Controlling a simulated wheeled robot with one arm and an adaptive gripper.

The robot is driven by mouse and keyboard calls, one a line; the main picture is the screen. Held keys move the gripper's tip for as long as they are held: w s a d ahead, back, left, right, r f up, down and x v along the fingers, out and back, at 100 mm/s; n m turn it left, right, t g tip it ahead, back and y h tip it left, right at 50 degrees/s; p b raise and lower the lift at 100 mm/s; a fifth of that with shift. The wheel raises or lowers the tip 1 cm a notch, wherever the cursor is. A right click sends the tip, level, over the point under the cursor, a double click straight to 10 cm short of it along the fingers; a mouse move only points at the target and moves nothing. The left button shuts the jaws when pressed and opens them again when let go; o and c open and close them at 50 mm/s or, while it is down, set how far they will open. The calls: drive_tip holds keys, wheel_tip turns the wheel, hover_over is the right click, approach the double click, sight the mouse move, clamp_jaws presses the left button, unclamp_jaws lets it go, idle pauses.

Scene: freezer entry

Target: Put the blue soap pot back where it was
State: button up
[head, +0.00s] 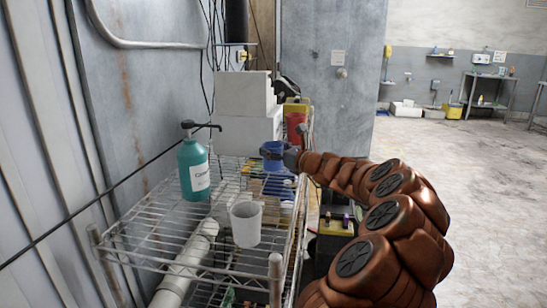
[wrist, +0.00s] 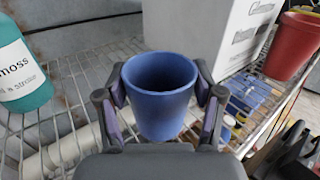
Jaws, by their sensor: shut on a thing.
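The blue soap pot (wrist: 163,100) is an open-topped blue cup, upright between the fingers of my gripper (wrist: 160,104). The fingers press on its left and right sides. In the head view the pot (head: 272,152) is above the right part of the wire shelf (head: 148,242), with my gripper (head: 284,157) coming in from the right. I cannot tell whether its base touches the shelf wires.
A teal pump bottle (head: 193,168) stands on the shelf at left, with a white cup (head: 246,223) in front. White boxes (head: 245,105) and a red pot (head: 296,127) are behind. Bare wire shows between bottle and cup.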

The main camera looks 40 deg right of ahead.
drive_tip(key=shift+f, duration=1.2)
drive_tip(key=shift+f, duration=0.2)
drive_tip(key=o, duration=1.2)
drive_tip(key=shift+r, duration=0.25)
drive_tip(key=s, duration=1.2)
drive_tip(key=shift+s+a, duration=0.1)
